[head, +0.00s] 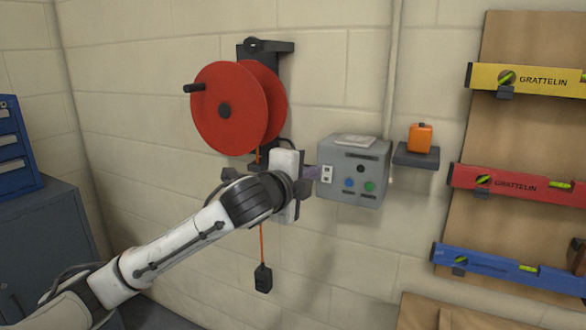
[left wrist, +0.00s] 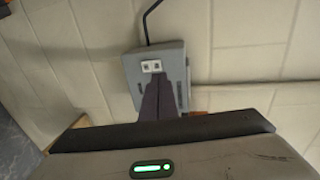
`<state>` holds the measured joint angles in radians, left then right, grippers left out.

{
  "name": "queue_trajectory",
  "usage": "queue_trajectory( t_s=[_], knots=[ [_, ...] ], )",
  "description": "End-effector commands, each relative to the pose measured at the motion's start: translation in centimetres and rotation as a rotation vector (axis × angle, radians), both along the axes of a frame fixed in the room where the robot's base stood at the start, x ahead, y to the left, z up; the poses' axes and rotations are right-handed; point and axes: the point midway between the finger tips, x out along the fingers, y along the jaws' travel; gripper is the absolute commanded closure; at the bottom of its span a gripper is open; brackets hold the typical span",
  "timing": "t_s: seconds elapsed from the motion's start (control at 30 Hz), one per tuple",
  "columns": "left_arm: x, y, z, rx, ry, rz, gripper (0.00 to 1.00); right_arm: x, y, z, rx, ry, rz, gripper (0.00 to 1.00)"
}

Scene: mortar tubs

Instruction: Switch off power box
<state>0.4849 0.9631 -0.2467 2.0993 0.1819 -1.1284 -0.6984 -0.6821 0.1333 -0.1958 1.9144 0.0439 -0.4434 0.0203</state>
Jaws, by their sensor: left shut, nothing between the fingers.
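The grey power box (head: 352,188) is fixed to the block wall right of centre in the head view. Its front has a white switch or socket plate (head: 327,173) at the left, a dark round knob, and a blue and a green button. My left gripper (head: 314,174) is shut and empty, its fingertips close to the white plate. In the left wrist view the dark fingers (left wrist: 158,98) lie together over the face of the power box (left wrist: 133,68), just beside the white plate (left wrist: 151,66). I cannot tell whether they touch it. My right gripper is not in view.
A red cable reel (head: 230,108) hangs on the wall above my left arm, its orange cord and black plug (head: 263,279) hanging down. An orange item (head: 420,138) sits on a small shelf right of the box. Spirit levels (head: 515,185) hang on a board at the right.

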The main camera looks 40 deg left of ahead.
Motion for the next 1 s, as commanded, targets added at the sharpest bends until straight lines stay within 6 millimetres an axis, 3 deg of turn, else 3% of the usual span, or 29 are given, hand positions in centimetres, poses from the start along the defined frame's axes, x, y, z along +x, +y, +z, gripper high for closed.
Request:
queue_trajectory(
  t_s=[0.2, 0.4, 1.0],
  knots=[
    [-4.1, -1.1, 1.7, 0.002, 0.003, -0.001, 1.0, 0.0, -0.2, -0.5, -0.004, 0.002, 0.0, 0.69],
    [-5.9, -1.6, 2.6, 0.0, 0.003, 0.001, 1.0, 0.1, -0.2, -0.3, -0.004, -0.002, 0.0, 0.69],
    [-6.2, -1.6, 2.8, -0.002, 0.003, 0.001, 1.0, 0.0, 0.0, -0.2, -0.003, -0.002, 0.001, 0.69]
  ],
)
